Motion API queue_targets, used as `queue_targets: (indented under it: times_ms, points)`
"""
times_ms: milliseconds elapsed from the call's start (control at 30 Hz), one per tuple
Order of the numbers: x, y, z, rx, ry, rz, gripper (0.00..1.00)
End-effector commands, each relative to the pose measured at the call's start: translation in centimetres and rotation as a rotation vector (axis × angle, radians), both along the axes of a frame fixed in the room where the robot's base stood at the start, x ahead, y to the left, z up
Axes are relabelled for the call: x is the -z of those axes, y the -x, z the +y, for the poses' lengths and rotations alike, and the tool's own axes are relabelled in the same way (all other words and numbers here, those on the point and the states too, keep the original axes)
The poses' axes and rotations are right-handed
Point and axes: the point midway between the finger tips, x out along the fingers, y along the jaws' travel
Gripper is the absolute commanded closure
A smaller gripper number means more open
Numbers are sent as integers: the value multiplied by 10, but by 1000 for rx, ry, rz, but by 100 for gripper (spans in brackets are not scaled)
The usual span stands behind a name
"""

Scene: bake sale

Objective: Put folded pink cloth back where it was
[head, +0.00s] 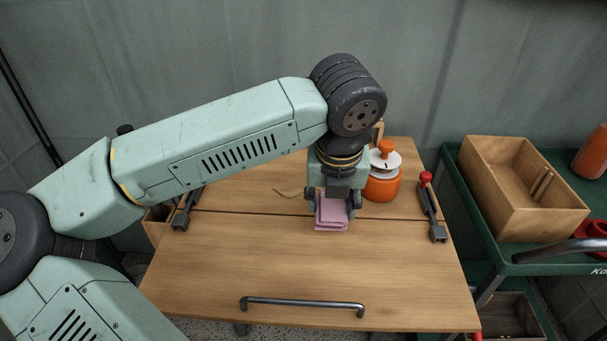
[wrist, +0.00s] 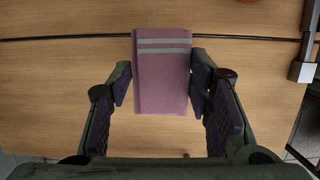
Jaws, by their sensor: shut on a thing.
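The folded pink cloth (head: 332,214) is a small stacked rectangle above the wooden table (head: 260,258), near the seam across its top. In the wrist view the cloth (wrist: 162,80) shows two grey stripes near its far end. My gripper (head: 333,208) points down with one finger on each side of the cloth and is shut on it. The wrist view also shows my gripper's fingers (wrist: 160,88) against the cloth's left and right edges. I cannot tell whether the cloth's underside touches the table.
An orange jar (head: 382,186) with a white lid stands just behind and right of my gripper. Dark clamps sit at the table's left (head: 187,208) and right (head: 432,208) edges. A green cart with a wooden box (head: 500,205) is at right. The table's front is clear, with a handle (head: 302,302).

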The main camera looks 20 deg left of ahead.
Motion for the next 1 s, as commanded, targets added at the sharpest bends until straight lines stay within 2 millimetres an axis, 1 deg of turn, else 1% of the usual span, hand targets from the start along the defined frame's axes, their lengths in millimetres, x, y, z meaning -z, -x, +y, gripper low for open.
queue_targets:
  times_ms: [33, 300, 433, 700, 833, 900, 1000]
  points:
    - [-2, -10, 9, -4, 5, 1, 76]
    - [5, -61, 60, -5, 3, 2, 76]
    - [8, -80, 77, -2, 2, 1, 76]
    - [12, -98, 95, -2, 1, 2, 76]
    - [35, -96, 94, 2, 2, 2, 76]
    - [42, -96, 94, 1, 1, 1, 76]
    - [47, -96, 94, 1, -1, 0, 76]
